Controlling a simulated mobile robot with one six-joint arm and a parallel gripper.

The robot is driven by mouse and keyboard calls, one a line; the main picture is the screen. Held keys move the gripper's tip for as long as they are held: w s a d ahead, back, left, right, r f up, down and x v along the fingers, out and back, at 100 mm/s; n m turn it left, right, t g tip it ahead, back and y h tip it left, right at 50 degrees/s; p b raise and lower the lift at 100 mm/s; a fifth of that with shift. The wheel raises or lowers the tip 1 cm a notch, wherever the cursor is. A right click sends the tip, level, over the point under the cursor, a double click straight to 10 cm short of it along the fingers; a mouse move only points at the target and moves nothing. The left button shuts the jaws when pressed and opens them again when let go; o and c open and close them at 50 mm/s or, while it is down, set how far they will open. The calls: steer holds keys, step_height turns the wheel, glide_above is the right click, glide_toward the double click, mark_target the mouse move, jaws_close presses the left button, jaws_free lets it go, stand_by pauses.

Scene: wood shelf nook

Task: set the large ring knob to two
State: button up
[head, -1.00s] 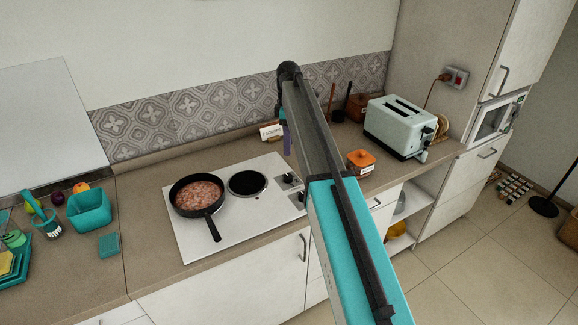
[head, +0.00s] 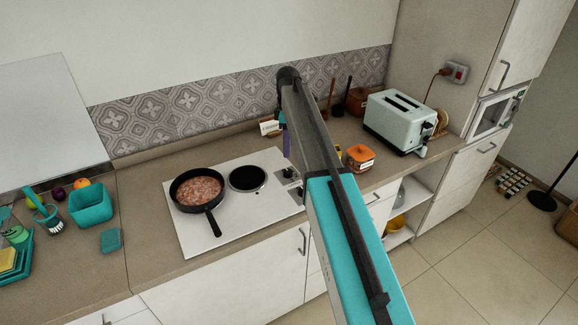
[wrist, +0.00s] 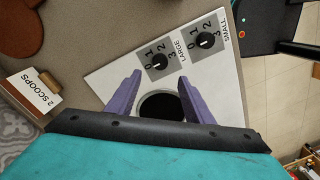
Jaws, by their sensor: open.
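The large ring knob (wrist: 160,64) is a black round knob on a dark square plate marked LARGE, with numbers around it, on the white hob (wrist: 112,78). Its pointer setting is too small to read surely. The small ring knob (wrist: 206,41) sits beside it, up and to the right in the wrist view. My gripper (wrist: 160,78) is open and empty, its purple fingers apart on either side of the line to the large knob. I cannot tell their height above it. In the head view my arm hides most of the gripper and part of the knob area.
A black pan (head: 211,207) with food stands on the hob's left, beside a dark bare ring (head: 247,178). A "2 SCOOPS" card (wrist: 34,91) stands near the gripper's left. An orange jar (head: 359,158) and a toaster (head: 396,122) stand to the right.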

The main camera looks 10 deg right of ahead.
mark_target(288, 171)
steer(key=shift+s+a+f+p, duration=0.15)
steer(key=shift+f+p, duration=0.8)
steer(key=shift+f, duration=1.65)
steer(key=shift+s+d+f+p, duration=0.15)
steer(key=shift+f+p, duration=0.8)
steer(key=shift+f, duration=1.65)
steer(key=shift+a, duration=0.1)
steer(key=c, duration=1)
steer(key=shift+c, duration=0.2)
